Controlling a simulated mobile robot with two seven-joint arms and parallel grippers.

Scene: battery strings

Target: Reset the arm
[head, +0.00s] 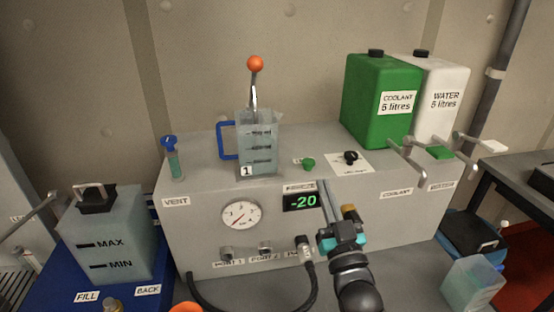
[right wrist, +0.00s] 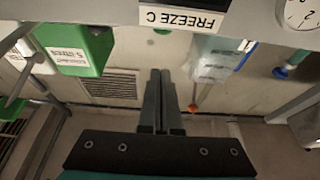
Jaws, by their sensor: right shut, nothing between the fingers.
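My right gripper (head: 325,190) is in front of the grey bench unit (head: 190,225), beside the display (head: 301,202) that reads -20. Its two thin fingers are together with nothing between them. In the right wrist view the closed fingers (right wrist: 160,75) point toward the wall, below the upside-down "FREEZE C" label (right wrist: 184,18). I cannot tell whether the fingertips touch the unit. My right forearm hides part of the unit's front. My left gripper is not in view.
A MAX/MIN tank (head: 115,235) is at left. A black hose (head: 311,280) hangs in front.

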